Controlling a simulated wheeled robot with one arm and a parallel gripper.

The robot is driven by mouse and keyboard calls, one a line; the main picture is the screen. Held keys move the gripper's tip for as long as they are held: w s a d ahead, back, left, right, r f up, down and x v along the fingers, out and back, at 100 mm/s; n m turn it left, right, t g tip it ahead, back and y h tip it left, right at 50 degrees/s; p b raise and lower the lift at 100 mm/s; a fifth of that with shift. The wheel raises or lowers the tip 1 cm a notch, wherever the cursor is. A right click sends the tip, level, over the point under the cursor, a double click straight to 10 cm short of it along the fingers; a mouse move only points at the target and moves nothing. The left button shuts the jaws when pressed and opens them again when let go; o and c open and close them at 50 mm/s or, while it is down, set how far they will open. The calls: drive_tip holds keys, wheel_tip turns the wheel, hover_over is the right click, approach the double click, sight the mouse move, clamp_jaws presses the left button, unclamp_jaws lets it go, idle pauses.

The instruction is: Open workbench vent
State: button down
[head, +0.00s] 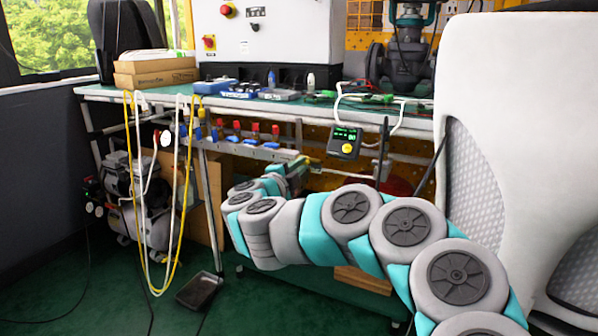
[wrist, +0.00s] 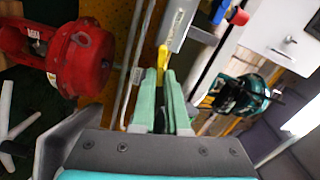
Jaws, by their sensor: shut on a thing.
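The grey manifold (head: 245,148) runs under the front edge of the workbench (head: 130,92). It carries several red and blue valve handles. My gripper (head: 297,165) is at the right end of the manifold. In the wrist view, the manifold end (wrist: 178,25) is ahead of the fingers, with a small yellow handle (wrist: 162,58) beside it. My green fingers (wrist: 161,84) are shut on the lower part of this yellow handle. The gripped part is hidden between the fingers. In the head view, my gripper and wrist hide this handle.
Yellow and white hoses (head: 165,190) loop down at the left, near a compressor (head: 140,190). A red round actuator (wrist: 82,60) shows in the wrist view. A black tray (head: 199,290) lies on the floor.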

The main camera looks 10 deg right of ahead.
drive_tip(key=shift+f+m+b, duration=0.3)
drive_tip(key=shift+m+b, duration=0.25)
drive_tip(key=shift+m, duration=0.75)
drive_tip(key=c, duration=0.9)
unclamp_jaws()
drive_tip(key=shift+r, duration=0.1)
drive_tip(key=shift+p+v, duration=0.45)
drive_tip(key=shift+v, duration=3.5)
